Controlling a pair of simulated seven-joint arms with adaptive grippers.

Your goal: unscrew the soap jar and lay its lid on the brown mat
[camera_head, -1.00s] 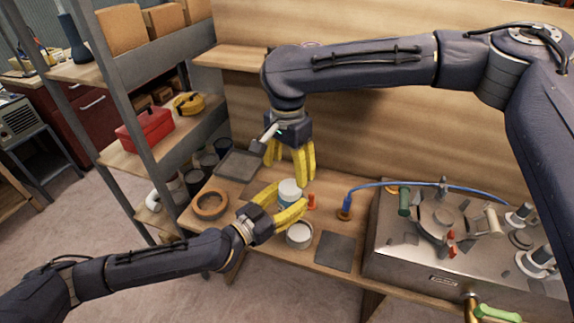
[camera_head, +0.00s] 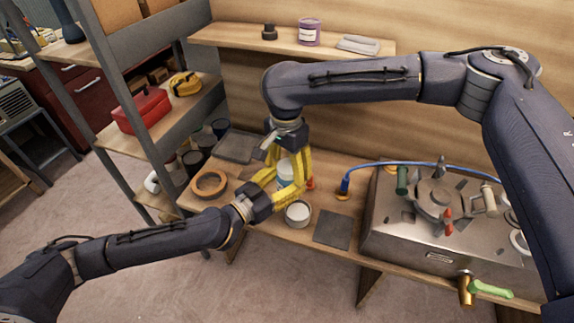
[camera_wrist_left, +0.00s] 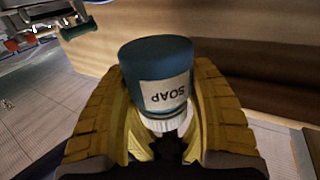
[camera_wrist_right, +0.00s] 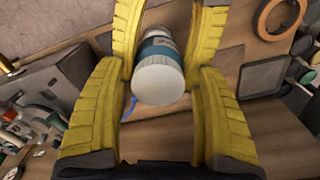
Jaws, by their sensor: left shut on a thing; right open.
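My left gripper (camera_head: 277,190) is shut around the jar's body. My right gripper (camera_head: 291,160) is open above the jar, its fingers on either side of the white lid, which faces the camera in the right wrist view (camera_wrist_right: 158,82). Whether those fingers touch the lid cannot be told. A flat square mat (camera_head: 333,229), dark grey-brown, lies bare on the bench to the right of the jar.
A round white-topped container (camera_head: 297,213) stands between jar and mat. A brown ring (camera_head: 209,184) and a dark tray (camera_head: 238,146) lie to the left. An orange-red item (camera_head: 311,184) is close beside the jar. A metal stove unit (camera_head: 430,225) fills the right.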

